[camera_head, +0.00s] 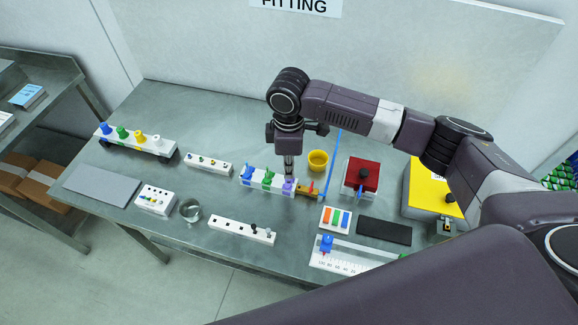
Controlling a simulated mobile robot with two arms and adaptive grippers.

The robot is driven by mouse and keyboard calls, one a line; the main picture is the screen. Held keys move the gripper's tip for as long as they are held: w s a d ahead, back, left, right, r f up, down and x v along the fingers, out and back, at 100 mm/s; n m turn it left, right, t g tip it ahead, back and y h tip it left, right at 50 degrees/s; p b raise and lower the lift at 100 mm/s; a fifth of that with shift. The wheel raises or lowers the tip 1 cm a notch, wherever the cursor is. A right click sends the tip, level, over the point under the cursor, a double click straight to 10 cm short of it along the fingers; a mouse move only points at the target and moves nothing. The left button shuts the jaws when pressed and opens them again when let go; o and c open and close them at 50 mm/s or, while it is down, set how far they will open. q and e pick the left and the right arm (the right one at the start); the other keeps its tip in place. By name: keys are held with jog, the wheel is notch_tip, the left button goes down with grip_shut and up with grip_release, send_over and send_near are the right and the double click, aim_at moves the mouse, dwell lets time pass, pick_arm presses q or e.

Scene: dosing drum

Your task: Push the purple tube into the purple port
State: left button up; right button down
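A white block (258,188) stands near the middle of the bench with blue, green and purple fittings in a row on top. The purple piece (288,187) is at its right end. I cannot make out which part of it is tube and which is port, or how deep anything sits. My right gripper (289,176) points straight down just above the purple piece. Its fingers look close together and are seen edge-on, so whether they grip something is unclear. My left gripper is not in view.
A yellow cup (318,161) and a red box (361,176) stand to the right of the gripper. A small brass-coloured part (312,195) and a blue strip (333,160) are close by. White fixtures, including a socket strip (242,232), lie left and in front.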

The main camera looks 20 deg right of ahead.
aim_at(289, 181)
jog(key=shift+f+p, duration=0.1)
jog(key=shift+p, duration=0.85)
dwell(0.6)
jog(key=shift+f, duration=0.3)
dwell(0.6)
jog(key=shift+f, duration=1.15)
jog(key=c, duration=2.1)
grip_release()
jog(key=shift+r, duration=0.2)
notch_tip(289, 181, up, 12)
jog(key=shift+f, duration=0.15)
